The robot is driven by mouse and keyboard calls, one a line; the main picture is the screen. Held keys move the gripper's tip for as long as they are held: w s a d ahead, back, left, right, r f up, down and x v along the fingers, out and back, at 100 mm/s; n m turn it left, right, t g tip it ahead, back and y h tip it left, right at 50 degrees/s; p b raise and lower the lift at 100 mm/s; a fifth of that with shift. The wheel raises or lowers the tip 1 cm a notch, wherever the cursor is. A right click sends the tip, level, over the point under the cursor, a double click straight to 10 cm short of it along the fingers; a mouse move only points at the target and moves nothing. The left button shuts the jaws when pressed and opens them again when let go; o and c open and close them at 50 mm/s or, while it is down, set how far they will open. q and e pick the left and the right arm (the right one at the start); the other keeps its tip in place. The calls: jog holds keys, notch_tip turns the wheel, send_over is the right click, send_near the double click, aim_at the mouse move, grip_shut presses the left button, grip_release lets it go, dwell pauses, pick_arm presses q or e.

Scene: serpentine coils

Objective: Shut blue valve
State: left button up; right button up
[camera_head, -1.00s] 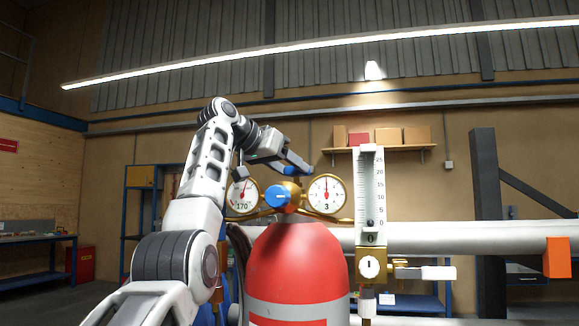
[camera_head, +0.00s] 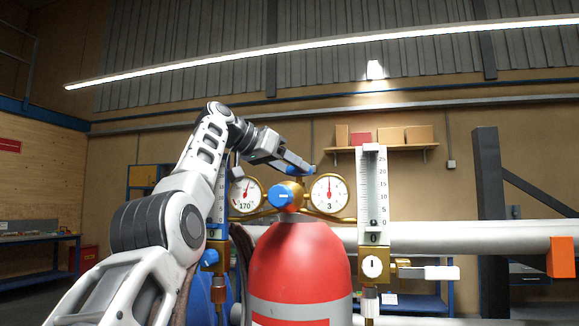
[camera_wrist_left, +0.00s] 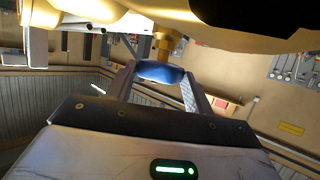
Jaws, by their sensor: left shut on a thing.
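My left gripper (camera_head: 308,168) reaches in from the left, above the brass regulator (camera_head: 299,186) on the red cylinder (camera_head: 300,260). In the left wrist view its two fingers (camera_wrist_left: 160,78) stand either side of a blue handle (camera_wrist_left: 162,72) on a brass stem (camera_wrist_left: 163,42), shut on it. In the head view only a small bit of blue shows at the fingertips. A separate round blue knob (camera_head: 284,196) with a white mark faces me on the regulator's front. My right gripper is not in view.
Two round gauges (camera_head: 328,196) flank the regulator. A flowmeter (camera_head: 372,190) with a white-faced knob stands at the right, by a thick grey pipe (camera_head: 440,237). Another flowmeter with a blue fitting (camera_head: 210,257) is partly behind my left arm.

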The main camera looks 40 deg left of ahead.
pick_arm(q)
jog(key=o, duration=1)
jog(key=v, duration=1.6)
jog(key=shift+d+r, duration=0.1)
